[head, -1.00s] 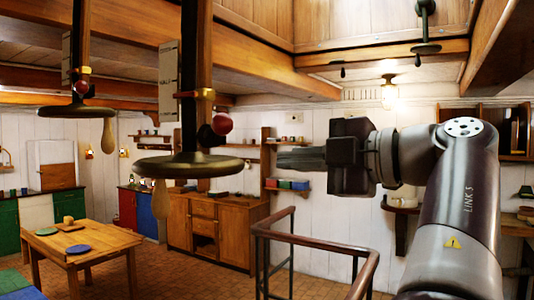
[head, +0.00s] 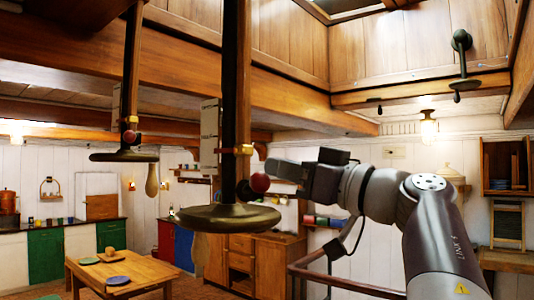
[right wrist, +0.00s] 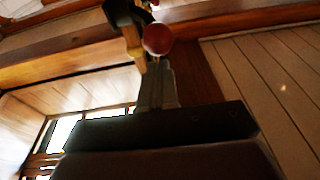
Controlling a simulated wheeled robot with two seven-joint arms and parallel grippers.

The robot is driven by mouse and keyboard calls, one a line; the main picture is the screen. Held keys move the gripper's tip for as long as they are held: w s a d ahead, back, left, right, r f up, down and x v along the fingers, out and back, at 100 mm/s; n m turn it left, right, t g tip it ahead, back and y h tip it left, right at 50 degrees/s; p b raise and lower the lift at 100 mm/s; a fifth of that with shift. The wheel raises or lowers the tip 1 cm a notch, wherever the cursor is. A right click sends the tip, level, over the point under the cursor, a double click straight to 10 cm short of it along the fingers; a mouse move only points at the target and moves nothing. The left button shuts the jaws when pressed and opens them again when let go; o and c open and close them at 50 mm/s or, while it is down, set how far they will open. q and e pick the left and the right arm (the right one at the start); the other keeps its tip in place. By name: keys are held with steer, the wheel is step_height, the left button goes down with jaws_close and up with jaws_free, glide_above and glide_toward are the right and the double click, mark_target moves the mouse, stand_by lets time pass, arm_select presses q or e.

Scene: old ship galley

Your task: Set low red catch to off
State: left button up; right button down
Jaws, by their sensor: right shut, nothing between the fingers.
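A red ball knob (head: 260,182) sits on the near dark post, just above a round brass-coloured plate (head: 228,217); it also shows in the right wrist view (right wrist: 158,38). A second red ball (head: 129,136) is on the farther post at left. My right gripper (head: 271,167) is shut and empty, its tips close by the near red ball; it also shows in the right wrist view (right wrist: 158,72). I cannot tell whether they touch. My left gripper is out of view.
A wooden handle (head: 152,180) hangs from the farther plate (head: 124,156). A railing (head: 330,278) runs below my right arm. A wooden table (head: 135,272) stands at lower left. A ceiling beam (head: 330,112) crosses above.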

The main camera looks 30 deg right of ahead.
mark_target(267, 175)
steer(key=x, duration=0.3)
steer(key=shift+a+r+p, duration=0.1)
steer(key=shift+a+p, duration=0.1)
steer(key=shift+p, duration=0.15)
stand_by(1.2)
